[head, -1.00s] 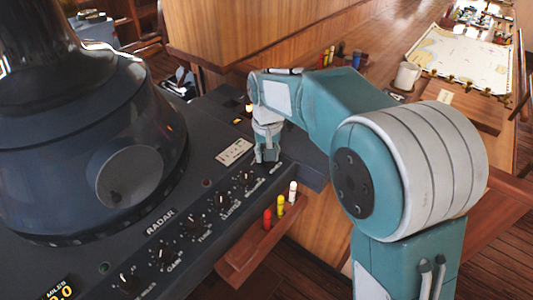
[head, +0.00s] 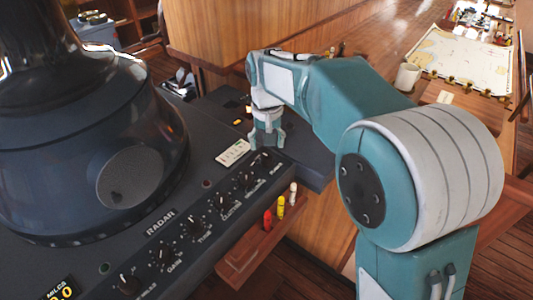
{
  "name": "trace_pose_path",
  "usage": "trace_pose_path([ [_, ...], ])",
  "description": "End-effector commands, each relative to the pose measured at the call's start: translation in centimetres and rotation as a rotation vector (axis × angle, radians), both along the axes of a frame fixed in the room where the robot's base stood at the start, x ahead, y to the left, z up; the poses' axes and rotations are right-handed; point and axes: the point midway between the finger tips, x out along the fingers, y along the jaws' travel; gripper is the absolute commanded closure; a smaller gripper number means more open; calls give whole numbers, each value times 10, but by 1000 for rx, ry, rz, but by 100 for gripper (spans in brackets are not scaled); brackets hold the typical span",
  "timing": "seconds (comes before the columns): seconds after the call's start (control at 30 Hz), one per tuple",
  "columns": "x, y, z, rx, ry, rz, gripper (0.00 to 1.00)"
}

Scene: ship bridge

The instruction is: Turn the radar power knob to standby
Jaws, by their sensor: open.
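The radar console (head: 137,228) carries a row of black knobs with white labels along its right front edge. The last knob at the far end of the row (head: 264,158), beside a small label too blurred to read, seems to be the power knob; its pointer setting cannot be made out. My gripper (head: 267,146) points down with its fingers open, at or just above this far-end knob. I cannot tell whether the fingers touch it.
The big dark radar hood (head: 90,140) stands left of the knobs. A wooden tray (head: 240,262) with red, yellow and white markers (head: 281,206) sticks out below the panel edge. A wooden cabinet (head: 215,45) stands behind my gripper, and a chart table (head: 465,62) is at the far right.

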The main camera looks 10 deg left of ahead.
Motion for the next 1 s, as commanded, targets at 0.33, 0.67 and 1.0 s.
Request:
trace_pose_path([
  [0.33, 1, 1, 64, 0, 1, 0, 24],
  [0.67, 0, 1, 74, -2, 3, 0, 24],
  [1.0, -4, -9, 78, 4, -8, -8, 24],
])
